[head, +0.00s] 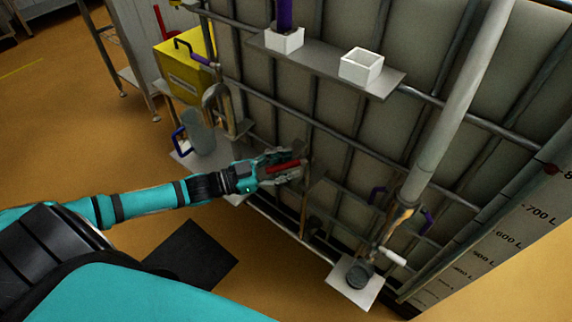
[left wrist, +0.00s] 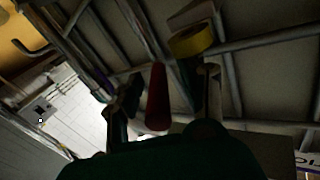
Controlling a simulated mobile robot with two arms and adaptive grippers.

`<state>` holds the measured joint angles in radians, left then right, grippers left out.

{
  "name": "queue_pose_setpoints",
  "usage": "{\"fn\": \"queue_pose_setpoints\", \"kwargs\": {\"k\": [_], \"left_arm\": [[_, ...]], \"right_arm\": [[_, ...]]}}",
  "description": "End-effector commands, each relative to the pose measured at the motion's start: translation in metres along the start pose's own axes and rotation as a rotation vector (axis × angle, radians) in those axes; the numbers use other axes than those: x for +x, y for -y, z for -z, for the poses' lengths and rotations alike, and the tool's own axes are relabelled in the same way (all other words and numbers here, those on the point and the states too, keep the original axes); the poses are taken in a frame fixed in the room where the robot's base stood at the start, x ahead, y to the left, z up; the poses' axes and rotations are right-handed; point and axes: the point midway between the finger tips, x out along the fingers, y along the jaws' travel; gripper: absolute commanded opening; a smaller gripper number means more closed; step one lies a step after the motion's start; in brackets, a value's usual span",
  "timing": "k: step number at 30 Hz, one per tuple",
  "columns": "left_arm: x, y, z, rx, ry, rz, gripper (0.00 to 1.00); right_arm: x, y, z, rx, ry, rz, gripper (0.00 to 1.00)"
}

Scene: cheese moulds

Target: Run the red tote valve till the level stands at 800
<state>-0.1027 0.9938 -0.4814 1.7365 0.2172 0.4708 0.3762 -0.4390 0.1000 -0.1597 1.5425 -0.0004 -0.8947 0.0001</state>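The red valve handle (head: 284,167) is at the lower side of the large caged tote (head: 405,130). My left gripper (head: 276,168) reaches it from the left, with fingers on either side of the handle. In the left wrist view the red handle (left wrist: 157,98) stands between the two fingers, with gaps on both sides, so the gripper looks open. A level scale (head: 508,238) runs up the tote's right edge, with marks such as 600 L and 700 L. A red marker (head: 550,168) sits beside the cut-off mark starting with 8. I cannot make out the liquid level. My right gripper is out of view.
A yellow box (head: 186,70) and a blue-handled jug (head: 199,135) stand left of the gripper. Another tap with a white handle (head: 392,256) is lower right, above a white plate (head: 345,290). A dark mat (head: 192,254) lies on the floor.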

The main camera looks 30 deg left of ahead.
Motion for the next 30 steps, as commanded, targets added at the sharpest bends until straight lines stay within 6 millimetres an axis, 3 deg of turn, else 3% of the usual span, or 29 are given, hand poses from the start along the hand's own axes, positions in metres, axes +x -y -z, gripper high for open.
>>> {"fn": "queue_pose_setpoints", "kwargs": {"k": [7, 21, 30], "left_arm": [[-0.011, -0.001, -0.001, -0.001, 0.003, -0.002, 0.4], [-0.097, -0.001, -0.002, -0.003, 0.004, -0.002, 0.4], [-0.12, 0.0, -0.001, 0.0, 0.001, 0.0, 0.4]], "right_arm": [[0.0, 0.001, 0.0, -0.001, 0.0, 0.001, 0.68], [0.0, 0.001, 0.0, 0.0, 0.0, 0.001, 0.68], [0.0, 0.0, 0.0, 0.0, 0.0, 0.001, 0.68]]}}
